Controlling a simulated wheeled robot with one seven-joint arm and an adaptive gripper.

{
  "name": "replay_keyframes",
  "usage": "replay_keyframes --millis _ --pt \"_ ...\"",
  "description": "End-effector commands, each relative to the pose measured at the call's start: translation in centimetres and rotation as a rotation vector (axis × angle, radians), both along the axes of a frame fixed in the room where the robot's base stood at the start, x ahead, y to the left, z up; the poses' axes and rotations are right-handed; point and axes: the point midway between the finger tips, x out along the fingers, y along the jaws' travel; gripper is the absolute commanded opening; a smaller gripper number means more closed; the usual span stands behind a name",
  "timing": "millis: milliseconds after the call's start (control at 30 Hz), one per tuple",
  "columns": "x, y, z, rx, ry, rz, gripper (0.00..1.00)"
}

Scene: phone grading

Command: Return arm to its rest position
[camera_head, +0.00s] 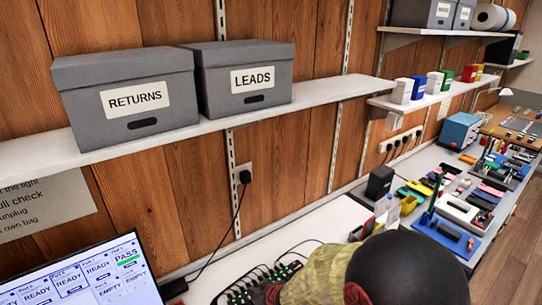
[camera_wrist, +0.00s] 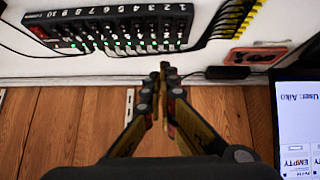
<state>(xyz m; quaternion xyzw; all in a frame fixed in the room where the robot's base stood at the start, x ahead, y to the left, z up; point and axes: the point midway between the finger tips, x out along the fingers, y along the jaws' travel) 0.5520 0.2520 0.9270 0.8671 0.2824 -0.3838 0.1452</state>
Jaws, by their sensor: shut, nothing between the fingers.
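My gripper (camera_wrist: 163,80) is in the wrist view with its two fingers together and nothing between them. It is in front of a black numbered hub (camera_wrist: 110,30) with several small green lights, and I see no contact with it. In the head view, my arm fills the bottom middle above the white desk (camera_head: 330,218), and the gripper's fingertips cannot be made out there. The hub (camera_head: 258,283) and its cables show just left of my arm.
A monitor (camera_head: 85,275) stands at lower left; its edge shows in the wrist view (camera_wrist: 298,130). Grey RETURNS (camera_head: 105,75) and LEADS (camera_head: 215,80) boxes sit on a shelf (camera_head: 330,92) above. Tools and trays crowd the right bench. Yellow cables (camera_wrist: 245,20) run beside the hub.

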Motion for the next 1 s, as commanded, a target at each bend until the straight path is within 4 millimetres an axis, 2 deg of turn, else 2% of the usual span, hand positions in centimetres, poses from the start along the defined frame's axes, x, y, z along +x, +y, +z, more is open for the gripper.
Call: replay_keyframes --millis 133,233,267,400,500,600,800,900,1000 --pt "-3.6 -4.5 -3.2 -0.158 0.143 -0.05 0.0" --pt "-6.3 -8.0 -2.1 -0.255 0.235 -0.105 0.0" --pt "-7.1 -9.1 -1.3 -0.276 0.26 -0.126 0.0" --pt "-11.2 -14.0 3.7 -0.336 0.366 -0.231 0.0" --pt "-14.1 -16.6 7.5 -0.336 0.421 -0.299 0.0" --pt "-17.0 -18.5 11.0 -0.317 0.46 -0.357 0.0" --pt "-22.2 -21.1 17.1 -0.233 0.482 -0.458 0.0" --pt "-24.1 -22.0 19.8 -0.176 0.453 -0.507 0.0" --pt "-25.1 -22.8 22.4 -0.117 0.391 -0.554 0.0"
